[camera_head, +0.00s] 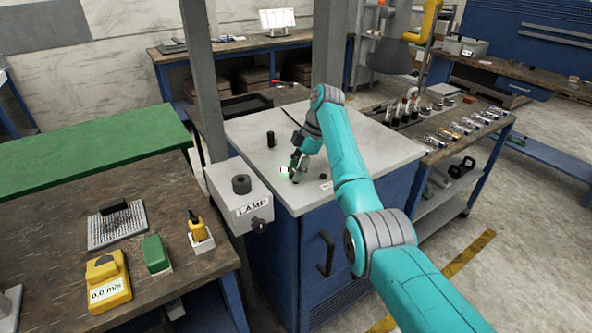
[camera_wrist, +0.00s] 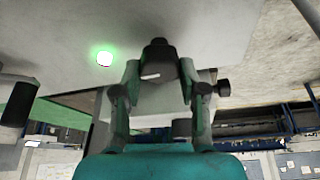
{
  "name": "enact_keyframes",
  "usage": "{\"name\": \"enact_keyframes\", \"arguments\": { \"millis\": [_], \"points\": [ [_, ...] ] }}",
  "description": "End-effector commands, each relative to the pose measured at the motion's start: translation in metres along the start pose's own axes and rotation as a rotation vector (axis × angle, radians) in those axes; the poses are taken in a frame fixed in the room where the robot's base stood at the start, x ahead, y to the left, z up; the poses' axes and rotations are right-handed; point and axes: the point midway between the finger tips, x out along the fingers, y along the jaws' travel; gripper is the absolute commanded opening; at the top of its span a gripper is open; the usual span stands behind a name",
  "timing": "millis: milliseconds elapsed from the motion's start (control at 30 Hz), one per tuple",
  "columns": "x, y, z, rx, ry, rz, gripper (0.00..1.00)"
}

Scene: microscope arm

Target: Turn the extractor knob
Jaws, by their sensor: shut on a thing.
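My gripper (camera_head: 297,174) reaches down to the grey top of the blue cabinet. In the wrist view, my gripper (camera_wrist: 158,78) has its two fingers closed around a black knob (camera_wrist: 157,52) with a white mark on it. In the head view this knob is hidden by the fingers. A lit green light (camera_head: 284,170) is just left of the gripper; it also glows in the wrist view (camera_wrist: 104,58). I cannot read any label on the gripped knob.
A small dark knob (camera_head: 323,177) and a white label lie right of the gripper. A black cylinder (camera_head: 271,139) stands behind it. The LAMP box (camera_head: 238,201) is at the front left, beside a grey post (camera_head: 203,80). A tool-covered bench (camera_head: 460,125) stands right.

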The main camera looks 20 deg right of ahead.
Motion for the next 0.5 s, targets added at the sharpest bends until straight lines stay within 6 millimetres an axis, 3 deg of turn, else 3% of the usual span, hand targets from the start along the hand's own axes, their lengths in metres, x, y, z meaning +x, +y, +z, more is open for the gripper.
{"name": "enact_keyframes", "arguments": {
  "millis": [367,400,467,500],
  "points": [
    [0.0003,-0.0002,0.0008,-0.002,-0.001,-0.001,0.07],
    [0.0003,-0.0002,0.0008,-0.002,-0.001,-0.001,0.52],
    [0.0003,-0.0001,0.0007,-0.002,-0.001,-0.001,0.67],
    [0.0003,-0.0001,0.0007,-0.002,-0.001,-0.001,0.67]
  ]
}}
